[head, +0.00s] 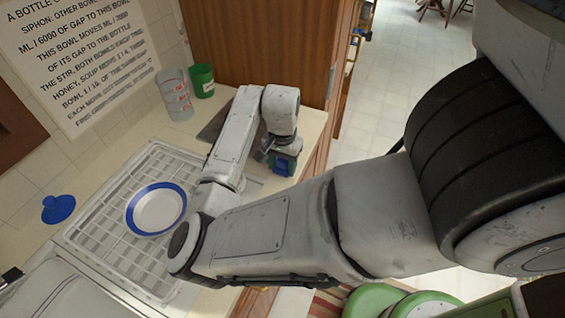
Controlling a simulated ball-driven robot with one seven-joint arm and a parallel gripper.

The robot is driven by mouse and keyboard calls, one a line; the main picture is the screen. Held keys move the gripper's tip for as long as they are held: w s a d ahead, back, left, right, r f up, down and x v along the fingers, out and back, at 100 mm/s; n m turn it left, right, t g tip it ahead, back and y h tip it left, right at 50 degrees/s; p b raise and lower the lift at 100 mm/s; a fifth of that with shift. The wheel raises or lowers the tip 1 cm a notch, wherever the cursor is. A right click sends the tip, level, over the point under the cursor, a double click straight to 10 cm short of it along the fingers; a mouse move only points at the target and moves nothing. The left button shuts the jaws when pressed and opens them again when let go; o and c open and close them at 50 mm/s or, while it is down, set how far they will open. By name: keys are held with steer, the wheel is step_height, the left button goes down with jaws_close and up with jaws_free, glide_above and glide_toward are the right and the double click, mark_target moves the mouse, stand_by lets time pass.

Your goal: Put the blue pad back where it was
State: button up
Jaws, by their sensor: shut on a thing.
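My gripper (273,156) points down near the right edge of the counter and is shut on the blue pad. The blue pad (284,165) is a small dark blue block with a greenish patch, partly covered by the fingers. It is over or on the pale counter top (312,129); I cannot tell whether it touches the surface. My arm hides part of the counter around it.
A white dish rack (97,228) holds a blue-rimmed plate (158,209). A blue funnel-like piece (58,209) lies left. A clear cup (176,95) and green cup (202,81) stand at the back by a wooden panel (262,45). A grey flat sheet (214,125) lies nearby.

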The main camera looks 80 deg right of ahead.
steer(key=shift+f, duration=0.15)
steer(key=o, duration=0.7)
steer(key=shift+c, duration=0.2)
step_height(320, 180, up, 12)
steer(key=b, duration=0.1)
steer(key=shift+r, duration=0.2)
